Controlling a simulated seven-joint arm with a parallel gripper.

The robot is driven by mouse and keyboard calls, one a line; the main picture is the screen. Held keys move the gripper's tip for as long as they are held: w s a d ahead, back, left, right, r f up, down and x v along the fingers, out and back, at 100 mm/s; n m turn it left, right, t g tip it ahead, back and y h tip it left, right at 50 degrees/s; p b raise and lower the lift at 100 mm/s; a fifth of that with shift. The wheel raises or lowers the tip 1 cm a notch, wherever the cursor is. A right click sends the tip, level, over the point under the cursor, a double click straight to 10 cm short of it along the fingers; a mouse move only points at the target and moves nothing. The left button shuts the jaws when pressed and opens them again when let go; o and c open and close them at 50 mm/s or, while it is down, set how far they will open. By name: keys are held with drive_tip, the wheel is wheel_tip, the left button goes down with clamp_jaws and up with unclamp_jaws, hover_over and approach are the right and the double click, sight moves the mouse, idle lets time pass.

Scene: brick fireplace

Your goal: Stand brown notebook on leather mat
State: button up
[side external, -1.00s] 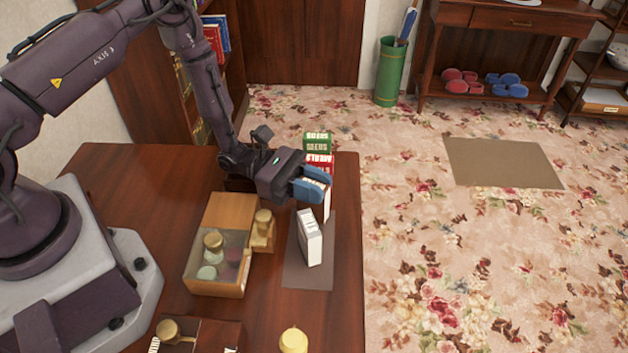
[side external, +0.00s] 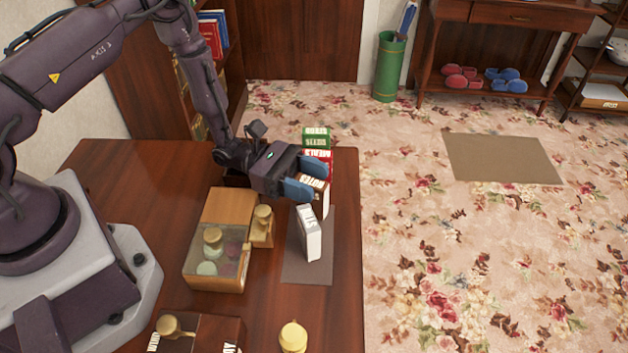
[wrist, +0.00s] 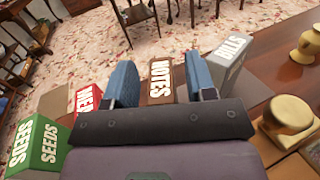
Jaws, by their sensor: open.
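The brown notebook (side external: 317,187), lettered NOTES, stands upright at the far end of the leather mat (side external: 305,273). It also shows between the fingers in the wrist view (wrist: 160,82). My gripper (side external: 309,179) is open, with one blue finger on each side of the notebook's top. In the wrist view my gripper (wrist: 160,78) shows a gap between each finger and the notebook. The notebook's lower part is partly hidden, so its exact contact with the mat is unclear.
A grey BILLS book (side external: 309,233) stands on the mat nearer the camera. A red MEALS book (side external: 320,157) and a green SEEDS book (side external: 316,138) stand beyond the notebook. A wooden box (side external: 217,262) and a brass-coloured stamp (side external: 262,228) are left of the mat.

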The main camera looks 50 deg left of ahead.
drive_tip(key=v, duration=1.1)
drive_tip(key=s+d+r+m+g+y, duration=0.2)
drive_tip(key=r+m+g+y, duration=0.15)
drive_tip(key=r+m, duration=0.3)
drive_tip(key=s+d+r+m+g+y, duration=0.2)
drive_tip(key=s+r+m+g, duration=0.1)
drive_tip(key=r+m+g, duration=0.4)
drive_tip(key=s+a+r+m+t+y, duration=0.4)
drive_tip(key=s+r+m+t+y, duration=0.5)
drive_tip(key=r, duration=0.6)
drive_tip(key=shift+s+a+y, duration=0.15)
drive_tip(key=shift+s+y, duration=0.5)
drive_tip(key=shift+y, duration=0.4)
